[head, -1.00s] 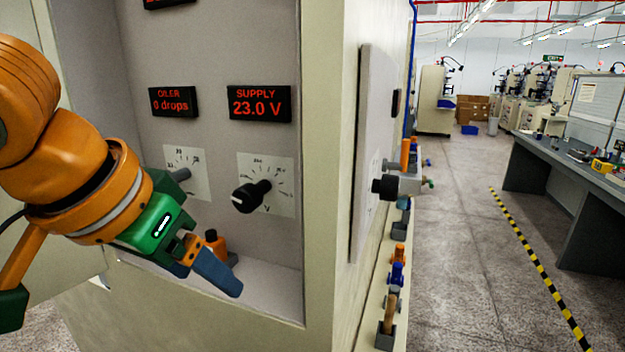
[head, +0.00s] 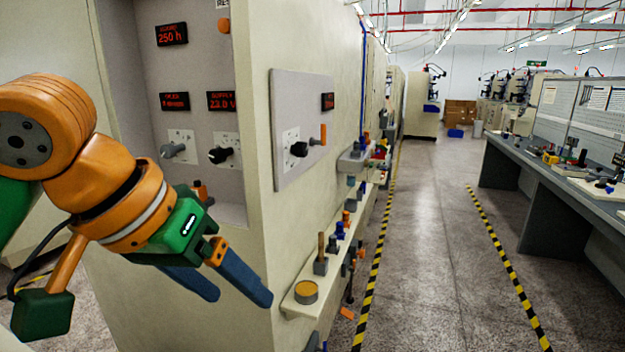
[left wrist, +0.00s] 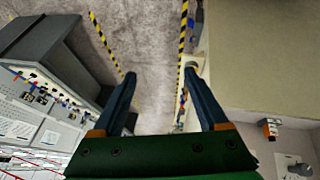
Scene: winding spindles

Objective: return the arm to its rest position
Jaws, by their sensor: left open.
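My left arm comes in from the left in the head view, orange with a green wrist. Its gripper (head: 235,285) has two blue fingers spread apart with nothing between them. It hangs in front of the cream cabinet (head: 262,200), near its corner and below the recessed panel. In the left wrist view the same gripper (left wrist: 160,78) shows both fingers apart, with grey floor between and beyond them. My right gripper is in neither view.
The recess holds a grey knob (head: 172,151), a black supply knob (head: 220,155) and red displays. A side panel (head: 300,130) has another black knob. A narrow ledge (head: 300,308) carries small tools. A workbench (head: 560,185) stands right; the striped-edged aisle (head: 430,240) is clear.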

